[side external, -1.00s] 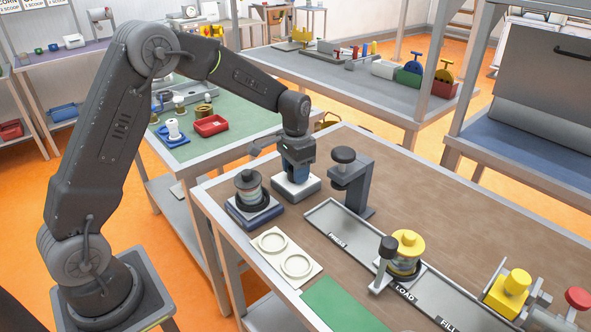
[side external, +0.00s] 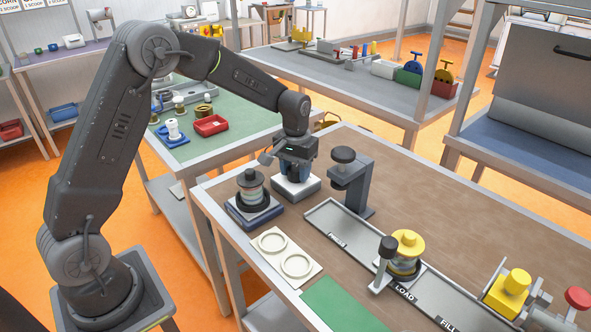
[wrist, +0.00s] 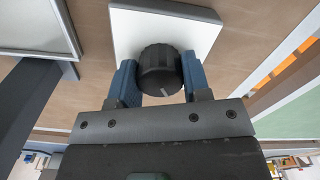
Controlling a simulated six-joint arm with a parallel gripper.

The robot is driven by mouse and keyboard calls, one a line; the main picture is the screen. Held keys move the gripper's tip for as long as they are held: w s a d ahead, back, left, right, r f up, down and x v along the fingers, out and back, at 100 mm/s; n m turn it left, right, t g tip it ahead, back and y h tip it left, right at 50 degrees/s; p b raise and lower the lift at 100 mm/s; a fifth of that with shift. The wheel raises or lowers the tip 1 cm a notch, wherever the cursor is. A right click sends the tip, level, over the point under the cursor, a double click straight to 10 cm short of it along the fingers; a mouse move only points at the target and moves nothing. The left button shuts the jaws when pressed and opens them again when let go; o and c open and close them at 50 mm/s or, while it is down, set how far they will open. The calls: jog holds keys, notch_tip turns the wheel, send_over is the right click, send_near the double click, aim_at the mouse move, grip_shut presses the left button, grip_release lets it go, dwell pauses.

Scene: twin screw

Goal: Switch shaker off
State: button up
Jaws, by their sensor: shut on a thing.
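A black ribbed knob (wrist: 158,72) with a white pointer line stands on a white control box (wrist: 140,25). The line points toward the lower right in the wrist view. The box also shows in the side view (side external: 292,193), on the brown bench. My gripper (wrist: 159,80) is shut on the knob, with one blue finger on each side; in the side view, my gripper (side external: 295,173) is over the box and hides the knob. Left of the box, a jar with a dark lid (side external: 250,176) stands upright on a blue-grey platform (side external: 254,215), apparently the shaker.
A dark press stand (side external: 350,186) rises close right of my gripper. A long grey tray (side external: 337,236) runs forward from it, with a yellow-capped jar (side external: 407,245) at LOAD. A pale plate with two rings (side external: 284,258) lies in front. Bench behind the stand is clear.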

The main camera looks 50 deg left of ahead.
aim_at(295, 169)
jog(key=o, duration=0.9)
jog(key=shift+r, duration=0.1)
notch_tip(295, 169, up, 14)
jog(key=shift+f, duration=0.15)
dwell(0.3)
jog(key=s+d+r+m+t, duration=0.1)
jog(key=s+d+r+t, duration=0.15)
jog(key=s+r, duration=0.4)
jog(key=s+d+f+m+t, duration=0.1)
jog(key=s, duration=0.6)
jog(key=s+d+f+m+t, duration=0.1)
jog(key=s+d, duration=0.1)
jog(key=s, duration=0.4)
jog(key=s+d+f+m+t, duration=0.1)
jog(key=s+d+f, duration=0.1)
jog(key=s, duration=0.5)
jog(key=shift+s, duration=0.3)
